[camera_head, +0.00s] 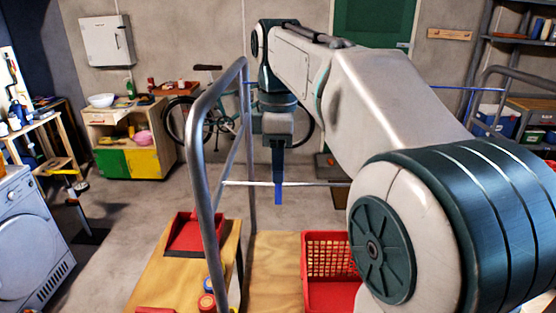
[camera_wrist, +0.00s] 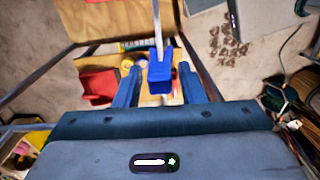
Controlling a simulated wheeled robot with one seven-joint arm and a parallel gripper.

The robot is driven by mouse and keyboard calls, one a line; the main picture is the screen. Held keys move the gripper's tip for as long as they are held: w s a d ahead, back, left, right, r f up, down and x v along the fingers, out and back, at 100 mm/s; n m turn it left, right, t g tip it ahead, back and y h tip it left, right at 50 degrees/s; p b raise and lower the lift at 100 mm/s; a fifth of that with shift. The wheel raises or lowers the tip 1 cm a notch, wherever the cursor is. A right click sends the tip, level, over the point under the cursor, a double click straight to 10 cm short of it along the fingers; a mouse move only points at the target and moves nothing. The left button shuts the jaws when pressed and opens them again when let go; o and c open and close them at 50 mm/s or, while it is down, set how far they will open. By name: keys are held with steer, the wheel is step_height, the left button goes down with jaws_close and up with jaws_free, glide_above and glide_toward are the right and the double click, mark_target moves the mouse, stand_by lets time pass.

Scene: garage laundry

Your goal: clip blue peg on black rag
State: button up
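The blue peg (camera_wrist: 160,76) is in the wrist view, between and a little beyond my gripper's two fingers (camera_wrist: 160,88). A visible gap separates it from each finger. A thin white line (camera_wrist: 157,25) runs up to the peg; in the head view the line (camera_head: 315,184) crosses level below my gripper (camera_head: 278,176). The blue peg (camera_head: 278,195) shows there at the line, under the fingertips. It seems to sit on the line, but its jaws are hidden. My gripper points down, open around the peg. I cannot make out a black rag in either view.
A grey metal rail (camera_head: 205,130) rises close to the left of my arm. Below are a wooden top (camera_head: 265,275), a red basket (camera_head: 330,238) and a red bin (camera_head: 190,233). A washing machine (camera_head: 35,240) stands at left.

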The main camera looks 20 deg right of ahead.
jaws_close()
steer(key=shift+r+p, duration=2.7)
steer(key=shift+r, duration=0.1)
steer(key=shift+f, duration=0.1)
